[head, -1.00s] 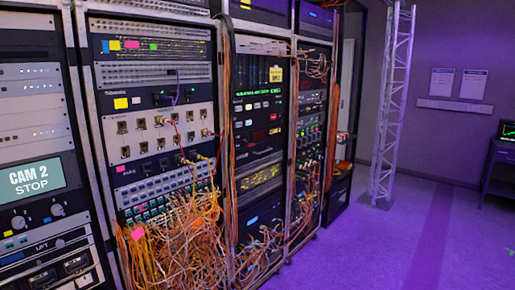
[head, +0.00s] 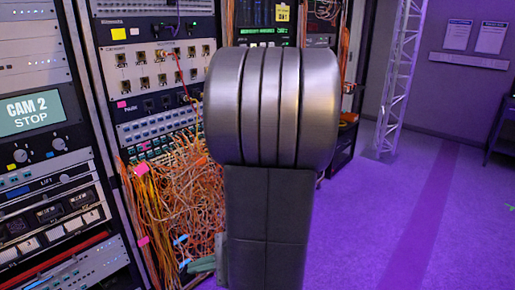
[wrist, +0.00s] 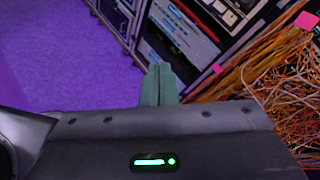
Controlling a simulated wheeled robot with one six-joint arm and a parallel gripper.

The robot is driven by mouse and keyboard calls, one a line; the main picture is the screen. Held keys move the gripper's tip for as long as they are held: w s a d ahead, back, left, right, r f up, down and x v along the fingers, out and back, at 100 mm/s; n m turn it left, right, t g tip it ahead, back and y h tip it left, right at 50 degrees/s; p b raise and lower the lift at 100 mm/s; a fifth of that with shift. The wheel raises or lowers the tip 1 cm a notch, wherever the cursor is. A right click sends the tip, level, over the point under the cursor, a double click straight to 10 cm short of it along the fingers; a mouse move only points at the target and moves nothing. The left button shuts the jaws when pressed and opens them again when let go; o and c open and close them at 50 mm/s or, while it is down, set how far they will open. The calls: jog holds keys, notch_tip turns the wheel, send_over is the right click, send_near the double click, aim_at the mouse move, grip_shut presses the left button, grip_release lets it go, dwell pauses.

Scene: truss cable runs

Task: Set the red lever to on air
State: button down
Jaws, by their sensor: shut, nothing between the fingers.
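I cannot make out a red lever in either view. A display (head: 33,110) at the left of the head view reads "CAM 2 STOP". My gripper (wrist: 158,72) is shut and empty, its two grey-green fingers together in the wrist view. In the head view, part of the gripper (head: 203,266) shows low beside my dark arm, in front of the orange cables. My arm covers much of the middle racks in the head view.
Tangled orange cables (head: 185,200) hang from the patch rack, close to my gripper; they also show in the wrist view (wrist: 285,80). A truss tower (head: 400,80) stands at the back right. The purple floor (head: 400,230) at right is clear.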

jog(key=w+a+r+m+t+y+b, duration=0.1)
jog(key=w+a+r+m+t+y, duration=0.15)
jog(key=w, duration=0.25)
jog(key=w+a+r+m+t+y+b, duration=0.1)
jog(key=w+r+m+t+y+b, duration=0.1)
jog(key=w+m+y, duration=0.3)
jog(key=w+d+r+m+t+b, duration=0.1)
jog(key=w+d+r+m+t, duration=0.1)
jog(key=w+t, duration=0.4)
jog(key=w+d+r+m+t+b, duration=0.1)
jog(key=w+d+r+m+t, duration=0.2)
jog(key=w+d+t, duration=0.2)
jog(key=shift+w+d+r+t+y, duration=0.15)
jog(key=shift+w+t+y, duration=0.25)
jog(key=shift+w, duration=0.3)
